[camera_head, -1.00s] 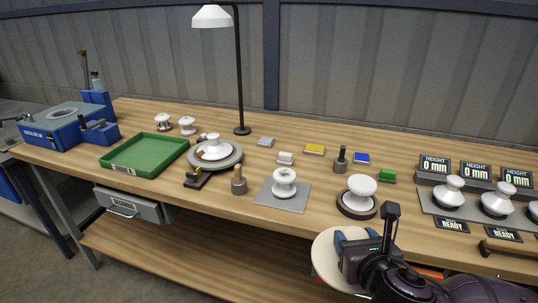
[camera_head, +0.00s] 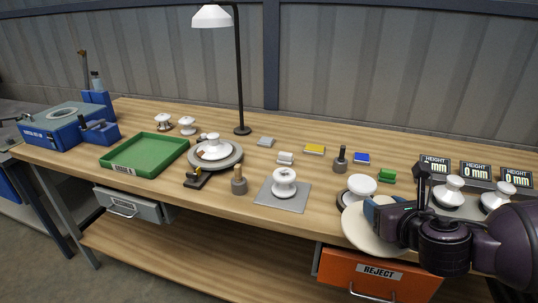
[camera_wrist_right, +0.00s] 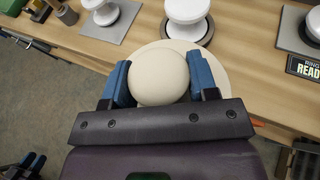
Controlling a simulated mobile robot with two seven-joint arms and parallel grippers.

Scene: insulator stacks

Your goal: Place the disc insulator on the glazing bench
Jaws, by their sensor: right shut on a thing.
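The disc insulator (camera_head: 362,232), a wide cream disc with a rounded cap, is held in my right gripper (camera_head: 385,214). In the right wrist view the blue fingers stand on both sides of its cap (camera_wrist_right: 158,78). The disc hangs at the bench's front edge, and in the head view it partly covers a white insulator on a dark round base. I cannot tell whether it touches anything. The wooden glazing bench (camera_head: 235,205) runs across the head view.
A white insulator (camera_head: 284,184) stands on a grey plate; another (camera_head: 362,183) stands right behind the disc. Insulators on gauges with height displays (camera_head: 476,172) stand at right. A green tray (camera_head: 130,168) and lamp (camera_head: 240,80) are further left. An orange reject drawer (camera_head: 345,270) hangs below.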

